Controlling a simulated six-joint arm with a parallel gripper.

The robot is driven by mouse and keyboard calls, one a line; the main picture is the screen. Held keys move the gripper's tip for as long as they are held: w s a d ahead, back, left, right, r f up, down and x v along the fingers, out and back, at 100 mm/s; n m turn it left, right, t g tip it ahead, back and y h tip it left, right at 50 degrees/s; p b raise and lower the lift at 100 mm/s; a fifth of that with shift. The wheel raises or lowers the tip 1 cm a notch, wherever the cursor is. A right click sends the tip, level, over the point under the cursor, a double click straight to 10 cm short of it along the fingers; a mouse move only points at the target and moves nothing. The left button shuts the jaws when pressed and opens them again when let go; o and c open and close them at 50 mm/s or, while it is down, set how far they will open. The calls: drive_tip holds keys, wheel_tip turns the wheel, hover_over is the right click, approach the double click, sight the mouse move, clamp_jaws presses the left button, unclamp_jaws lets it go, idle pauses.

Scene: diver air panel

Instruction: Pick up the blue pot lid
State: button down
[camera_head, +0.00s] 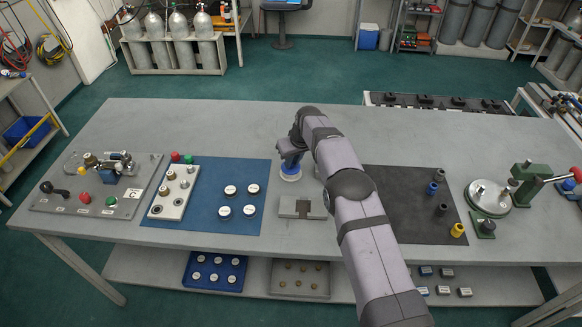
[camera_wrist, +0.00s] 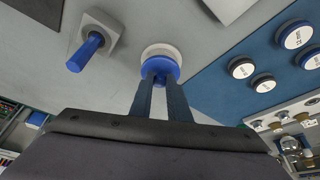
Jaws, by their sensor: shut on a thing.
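My gripper (camera_wrist: 160,84) is shut on the knob, with one dark finger on each side. A white round part (camera_wrist: 161,49) shows just beyond the lid; I cannot tell whether the lid rests on it or is apart. In the head view the lid (camera_head: 290,168) is small, under my gripper (camera_head: 291,157), just right of the blue mat. My gripper partly hides the lid there.
A blue mat (camera_head: 264,170) with several white-topped round pieces (camera_head: 253,189) lies to the left. A grey slotted block (camera_head: 288,207) stands nearer the front. A grey block with a blue peg (camera_wrist: 85,50) shows in the wrist view. A dark mat (camera_head: 410,210) with small cylinders lies right of my arm.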

drive_tip(key=shift+r+p, duration=0.45)
drive_tip(key=shift+r, duration=0.6)
